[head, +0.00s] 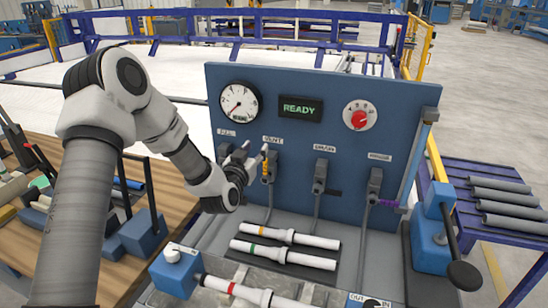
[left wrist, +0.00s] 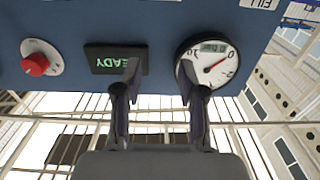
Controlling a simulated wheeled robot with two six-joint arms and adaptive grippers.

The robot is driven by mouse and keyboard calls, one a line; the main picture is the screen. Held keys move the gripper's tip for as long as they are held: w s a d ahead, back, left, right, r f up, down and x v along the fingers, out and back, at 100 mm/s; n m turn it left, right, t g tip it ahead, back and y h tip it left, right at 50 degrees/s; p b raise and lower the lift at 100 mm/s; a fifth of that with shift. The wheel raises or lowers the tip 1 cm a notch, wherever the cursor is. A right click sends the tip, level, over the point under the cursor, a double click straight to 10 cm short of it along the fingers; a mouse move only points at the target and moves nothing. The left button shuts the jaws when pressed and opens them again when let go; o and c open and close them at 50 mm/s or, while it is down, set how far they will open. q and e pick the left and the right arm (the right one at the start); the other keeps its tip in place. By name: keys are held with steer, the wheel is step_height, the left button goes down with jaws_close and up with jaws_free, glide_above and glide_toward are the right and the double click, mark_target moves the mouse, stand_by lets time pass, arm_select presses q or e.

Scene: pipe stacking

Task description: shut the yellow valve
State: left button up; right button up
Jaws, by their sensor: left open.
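The yellow valve handle (head: 266,167) hangs upright on the blue panel (head: 320,130), below the VENT label. My left gripper (head: 252,157) is open in front of the panel, at the valve's left. Its right fingertip overlaps the valve's upper part in the head view; I cannot tell whether they touch. In the left wrist view the open fingers (left wrist: 159,78) have nothing between them, and the yellow valve does not show. My right gripper is in neither view.
The panel bears a gauge (head: 239,101), a READY display (head: 300,110), a red knob (head: 359,116) and a purple valve handle (head: 388,202). White pipes (head: 285,257) lie below. A blue block with a black-knobbed lever (head: 433,243) stands at right.

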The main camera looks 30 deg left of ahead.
arm_select(q)
step_height(320, 180, down, 4)
steer(key=w+b, duration=0.2)
steer(key=b, duration=0.8)
glide_toward(265, 166)
steer(key=x, duration=0.4)
steer(key=shift+p+x, duration=0.5)
steer(key=shift+x, duration=0.45)
steer(key=x, duration=0.5)
steer(key=shift+f+p, duration=0.25)
steer(key=shift+p, duration=0.15)
steer(key=shift+s+r, duration=0.15)
steer(key=shift+s, duration=0.05)
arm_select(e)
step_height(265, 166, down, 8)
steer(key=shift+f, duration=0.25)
arm_select(q)
jaws_close()
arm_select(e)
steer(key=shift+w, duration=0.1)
